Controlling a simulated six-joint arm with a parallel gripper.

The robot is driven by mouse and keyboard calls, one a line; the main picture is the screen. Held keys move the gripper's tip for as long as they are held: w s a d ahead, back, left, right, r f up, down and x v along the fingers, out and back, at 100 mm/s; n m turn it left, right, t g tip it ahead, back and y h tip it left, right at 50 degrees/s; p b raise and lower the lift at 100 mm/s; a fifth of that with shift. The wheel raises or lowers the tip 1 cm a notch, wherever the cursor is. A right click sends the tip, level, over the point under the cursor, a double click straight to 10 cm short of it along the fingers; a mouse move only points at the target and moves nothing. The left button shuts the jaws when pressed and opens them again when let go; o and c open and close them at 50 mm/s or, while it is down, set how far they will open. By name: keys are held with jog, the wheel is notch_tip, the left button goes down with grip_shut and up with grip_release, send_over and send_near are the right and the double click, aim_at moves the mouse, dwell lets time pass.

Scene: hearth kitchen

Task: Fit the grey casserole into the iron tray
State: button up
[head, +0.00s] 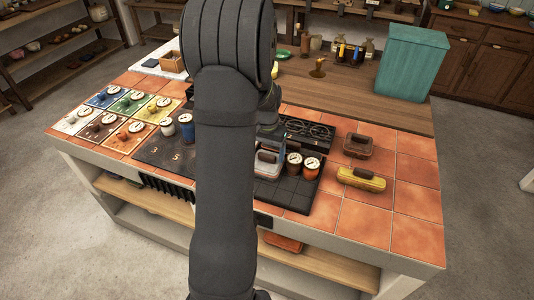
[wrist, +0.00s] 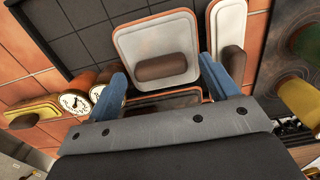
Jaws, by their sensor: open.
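The grey casserole (wrist: 140,45) has a pale lid, an orange rim and a brown bar handle (wrist: 165,67). In the head view the casserole (head: 270,163) is partly hidden by my arm and seems to be at the dark tray's left part. My gripper (wrist: 165,82) is open, its blue fingers apart on either side of the handle, not closed on it. The dark gridded tray, apparently the iron tray (head: 288,196), lies at the counter's front and also shows in the wrist view (wrist: 95,22). Whether the casserole is seated in it I cannot tell.
Two dial-topped jars (head: 302,167) stand close right of the casserole. A yellow casserole (head: 362,179) and a brown one (head: 360,145) sit farther right. A narrow pale dish (wrist: 228,30) is close beside the grey casserole. A black hob (head: 308,130) lies behind. Front-right tiles are clear.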

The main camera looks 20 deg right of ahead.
aim_at(267, 155)
notch_tip(267, 155, up, 11)
dwell(0.3)
notch_tip(267, 155, down, 12)
jog(key=shift+r, duration=1.8)
